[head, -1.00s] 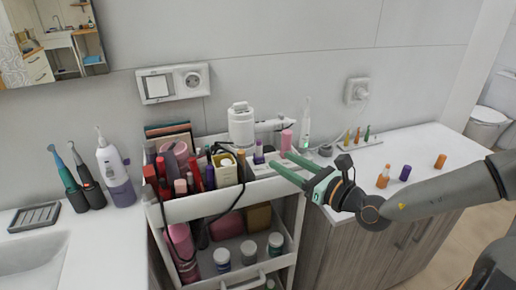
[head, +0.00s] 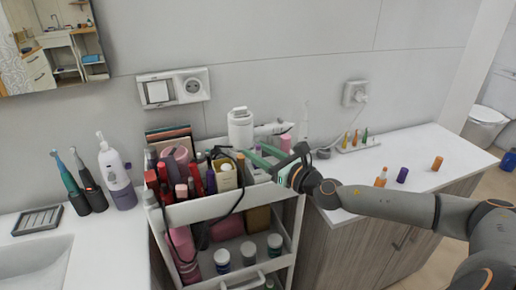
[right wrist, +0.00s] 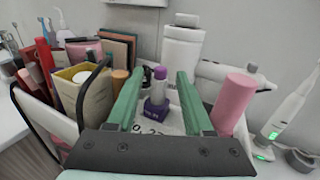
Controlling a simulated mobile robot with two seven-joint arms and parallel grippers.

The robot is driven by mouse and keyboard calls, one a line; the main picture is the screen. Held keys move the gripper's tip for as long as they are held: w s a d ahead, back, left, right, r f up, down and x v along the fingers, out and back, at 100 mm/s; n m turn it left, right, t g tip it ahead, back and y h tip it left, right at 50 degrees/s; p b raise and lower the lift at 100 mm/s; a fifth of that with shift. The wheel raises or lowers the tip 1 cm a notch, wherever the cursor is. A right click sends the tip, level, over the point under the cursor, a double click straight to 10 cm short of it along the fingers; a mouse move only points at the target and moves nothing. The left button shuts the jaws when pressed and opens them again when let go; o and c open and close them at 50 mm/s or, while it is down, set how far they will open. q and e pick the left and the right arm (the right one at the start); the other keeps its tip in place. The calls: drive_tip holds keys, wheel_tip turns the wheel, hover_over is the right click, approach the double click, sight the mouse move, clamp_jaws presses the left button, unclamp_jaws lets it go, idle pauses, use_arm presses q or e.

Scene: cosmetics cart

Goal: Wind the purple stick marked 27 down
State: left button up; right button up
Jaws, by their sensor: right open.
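The purple stick (right wrist: 158,88) stands upright in the cart's top tray, in a dark purple square base, with its lighter purple tip showing. A white label (right wrist: 150,128) with dark digits, partly hidden, lies in front of it. My right gripper (right wrist: 160,76) is open, with one green finger on each side of the stick and no visible contact. In the head view my right gripper (head: 254,152) reaches in from the right over the tray's right part and largely hides the stick. My left gripper is not in view.
A pink cylinder (right wrist: 233,103) stands just right of the fingers. A white device (right wrist: 182,55) stands behind. A yellow box (right wrist: 85,88) and a crowd of cosmetics fill the left. A purple cap (head: 402,174) and orange pieces lie on the right counter.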

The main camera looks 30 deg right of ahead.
drive_tip(key=shift+w, duration=0.2)
clamp_jaws()
idle(0.4)
